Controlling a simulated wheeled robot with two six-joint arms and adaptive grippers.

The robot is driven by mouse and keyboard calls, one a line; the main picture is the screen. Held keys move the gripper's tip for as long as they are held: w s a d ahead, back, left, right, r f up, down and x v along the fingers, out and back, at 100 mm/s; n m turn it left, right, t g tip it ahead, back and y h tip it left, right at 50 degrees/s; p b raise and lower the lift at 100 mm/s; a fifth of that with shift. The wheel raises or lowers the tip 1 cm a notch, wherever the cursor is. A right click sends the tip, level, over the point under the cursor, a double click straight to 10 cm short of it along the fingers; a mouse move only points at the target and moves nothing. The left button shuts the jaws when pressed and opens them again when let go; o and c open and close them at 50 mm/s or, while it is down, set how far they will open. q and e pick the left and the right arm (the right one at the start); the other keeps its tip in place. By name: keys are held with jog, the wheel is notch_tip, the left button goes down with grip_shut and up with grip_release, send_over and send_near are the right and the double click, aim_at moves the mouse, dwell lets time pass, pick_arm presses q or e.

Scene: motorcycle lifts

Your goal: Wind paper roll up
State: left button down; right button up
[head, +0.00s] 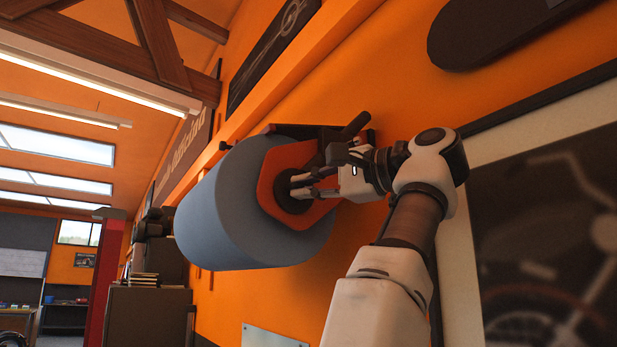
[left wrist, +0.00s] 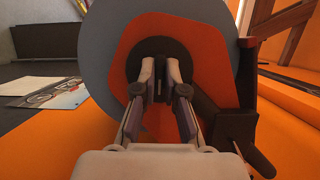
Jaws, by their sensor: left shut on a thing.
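The large blue-grey paper roll (head: 225,215) hangs on the orange wall in a holder with a red-orange end plate (head: 268,187) and a dark bracket. A dark round hub sits in the middle of the plate. My left gripper (head: 300,186) is at the hub from the right, its fingertips partly hiding it. In the left wrist view the two fingers (left wrist: 160,82) are closed on a small dark part of the hub (left wrist: 160,54). The roll (left wrist: 105,40) fills the space behind the plate. A dark handle (head: 356,125) sticks out beside the gripper. My right gripper is not in view.
The orange wall (head: 385,90) runs close behind the roll and my arm. A framed motorcycle picture (head: 550,230) hangs at the right, and a dark rounded board (head: 500,30) above it. A dark cabinet (head: 150,315) stands farther back. Free room lies left of the roll.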

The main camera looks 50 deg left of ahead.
pick_arm(q)
jog(key=shift+r, duration=0.25)
dwell(0.3)
jog(key=c, duration=1.2)
grip_release()
jog(key=shift+a, duration=0.1)
jog(key=shift+c, duration=0.2)
jog(key=shift+w+f, duration=0.1)
jog(key=shift+f, duration=0.05)
jog(key=shift+w+a+f, duration=0.1)
jog(key=shift+a, duration=0.05)
